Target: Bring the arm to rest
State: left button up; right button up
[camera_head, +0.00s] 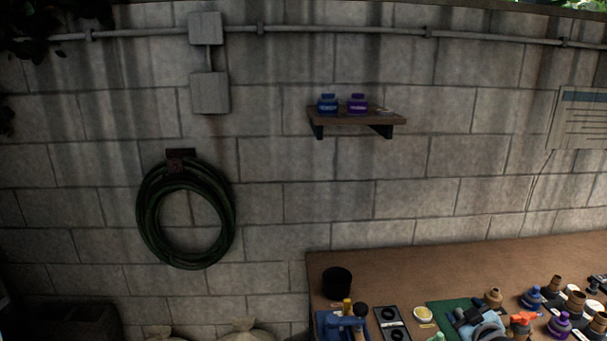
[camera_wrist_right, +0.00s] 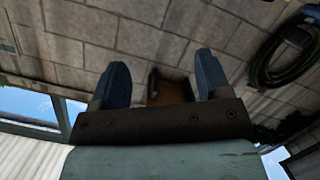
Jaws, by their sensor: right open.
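My right gripper (camera_head: 466,314) shows small at the bottom edge of the head view, in front of the green mat on the workbench. Its pale body is cut off by the frame. In the right wrist view my right gripper (camera_wrist_right: 168,80) has two blue fingers spread apart, with nothing held between them. A brown block-like thing (camera_wrist_right: 170,86) shows behind the gap, partly hidden by the gripper's dark plate; I cannot tell what it is. My left gripper is in neither view.
A wall shelf (camera_head: 345,117) carries blue (camera_head: 327,105) and purple (camera_head: 357,105) bottles. A green hose (camera_head: 147,215) hangs left. The wall between is clear.

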jog(key=s+a+f+m+g+y, duration=0.1)
jog(key=s+a+f, duration=0.4)
jog(key=s+a, duration=0.3)
jog(key=s+a+f+m+g+y, duration=0.1)
jog(key=s+a+f, duration=0.5)
jog(key=s, duration=0.9)
jog(key=s+a+f+m+g+y, duration=0.1)
jog(key=s+a+f, duration=0.4)
jog(key=s+a, duration=0.6)
jog(key=shift+s+f+g+y, duration=0.15)
jog(key=shift+s+g+y, duration=0.15)
jog(key=shift+s+g, duration=0.4)
jog(key=shift+a, duration=0.1)
